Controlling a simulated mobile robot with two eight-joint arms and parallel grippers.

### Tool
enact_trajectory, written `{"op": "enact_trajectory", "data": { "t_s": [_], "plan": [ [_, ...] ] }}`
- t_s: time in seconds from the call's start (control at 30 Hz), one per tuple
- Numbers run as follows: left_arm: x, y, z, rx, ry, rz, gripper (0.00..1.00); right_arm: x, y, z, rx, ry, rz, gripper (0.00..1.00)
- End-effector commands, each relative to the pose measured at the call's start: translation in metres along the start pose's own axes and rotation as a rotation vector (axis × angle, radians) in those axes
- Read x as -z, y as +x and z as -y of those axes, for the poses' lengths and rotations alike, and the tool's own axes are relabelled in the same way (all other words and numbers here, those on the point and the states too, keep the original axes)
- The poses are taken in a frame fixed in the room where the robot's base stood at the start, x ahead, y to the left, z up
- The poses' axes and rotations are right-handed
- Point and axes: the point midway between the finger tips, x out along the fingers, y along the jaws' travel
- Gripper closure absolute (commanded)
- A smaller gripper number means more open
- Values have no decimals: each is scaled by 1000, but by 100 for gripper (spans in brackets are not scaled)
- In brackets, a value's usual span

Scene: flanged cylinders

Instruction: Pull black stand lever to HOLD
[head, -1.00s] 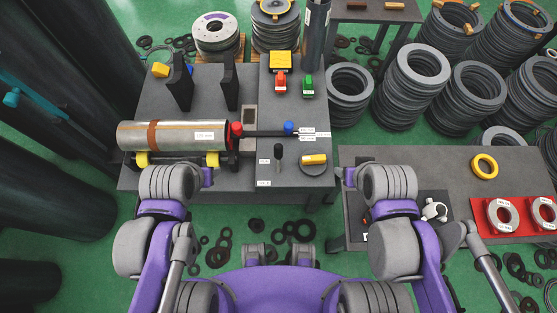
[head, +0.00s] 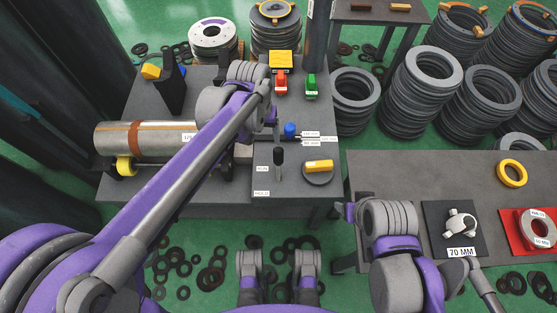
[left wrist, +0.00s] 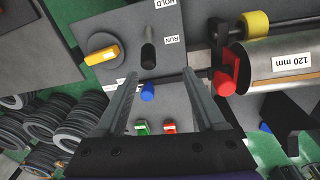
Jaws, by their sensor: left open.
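The black stand lever (head: 279,158) stands up from a grey plate at the front right of the left bench, its handle beside the RUN label (head: 262,169). The HOLD label (head: 262,193) lies nearer the front edge. The left wrist view also shows the lever (left wrist: 148,55), the RUN label (left wrist: 172,40) and the HOLD label (left wrist: 164,5). My left gripper (left wrist: 160,82) is open and empty; the lever is ahead of its fingertips, apart from them. In the head view its fingers are largely hidden by my arm. My right gripper (head: 349,211) is small and unclear beside the right bench.
A yellow-handled round knob (head: 318,167) sits right of the lever. The silver cylinder (head: 115,138) lies to the left. Red (head: 281,83) and green (head: 311,87) switches stand behind.

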Motion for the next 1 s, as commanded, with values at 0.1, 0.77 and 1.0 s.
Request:
{"op": "enact_trajectory", "data": {
  "t_s": [0.1, 0.77, 1.0],
  "plan": [
    [18, 34, -18, -2, 14, 46, 28, -8, 20, 0, 0, 0, 8, 38],
    [20, 129, -27, -1, 20, 69, 28, -18, 49, 0, 0, 0, 18, 38],
    [18, 151, -27, -1, 20, 68, 28, -20, 55, 0, 0, 0, 20, 38]
  ]
}}
